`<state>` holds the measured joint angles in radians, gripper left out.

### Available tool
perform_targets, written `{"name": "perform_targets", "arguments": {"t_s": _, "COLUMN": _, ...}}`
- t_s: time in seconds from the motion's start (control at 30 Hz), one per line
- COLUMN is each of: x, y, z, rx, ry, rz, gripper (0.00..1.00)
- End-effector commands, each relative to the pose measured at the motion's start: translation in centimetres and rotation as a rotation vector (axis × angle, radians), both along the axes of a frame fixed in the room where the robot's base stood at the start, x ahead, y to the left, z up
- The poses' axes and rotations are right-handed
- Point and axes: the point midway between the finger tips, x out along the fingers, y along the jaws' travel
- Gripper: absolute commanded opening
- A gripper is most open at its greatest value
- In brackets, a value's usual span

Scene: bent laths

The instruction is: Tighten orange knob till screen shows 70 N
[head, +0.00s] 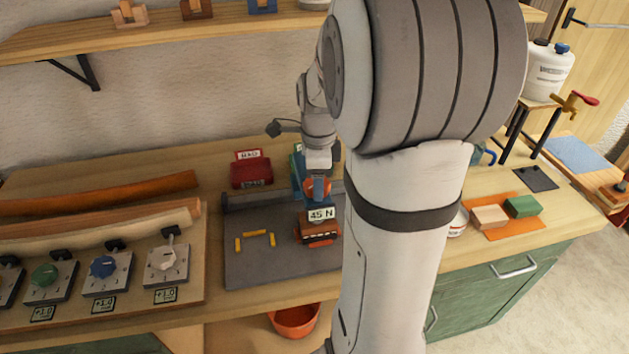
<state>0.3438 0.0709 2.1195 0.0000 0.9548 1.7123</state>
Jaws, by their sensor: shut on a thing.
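The orange knob (317,187) shows beneath my gripper (318,175), at the middle of the bench. My gripper points down and is shut on the knob; its fingertips are small and partly hidden. The screen (320,215) just in front of the knob reads 45 N. The knob belongs to a blue clamp-like device (298,175), partly covered by my arm. Below the screen is a brown and orange block (318,232) with a pale, toothed-looking strip.
A grey mat (250,265) lies under the device, with yellow corner marks (257,236). Left are green (44,275), blue (102,267) and white (165,257) knobs on plates. A red box (250,173) stands behind. My arm hides the bench right of the device.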

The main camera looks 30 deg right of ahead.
Motion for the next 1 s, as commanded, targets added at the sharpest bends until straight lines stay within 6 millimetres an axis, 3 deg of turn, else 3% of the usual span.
{"name": "perform_targets", "arguments": {"t_s": 0.4, "x": 0.39, "y": -0.07, "z": 0.27, "rx": -0.003, "ry": -0.014, "rz": -0.225, "gripper": 0.29}}
{"name": "perform_targets", "arguments": {"t_s": 1.0, "x": 0.45, "y": -0.1, "z": 0.38, "rx": -0.003, "ry": -0.017, "rz": -0.269, "gripper": 0.29}}
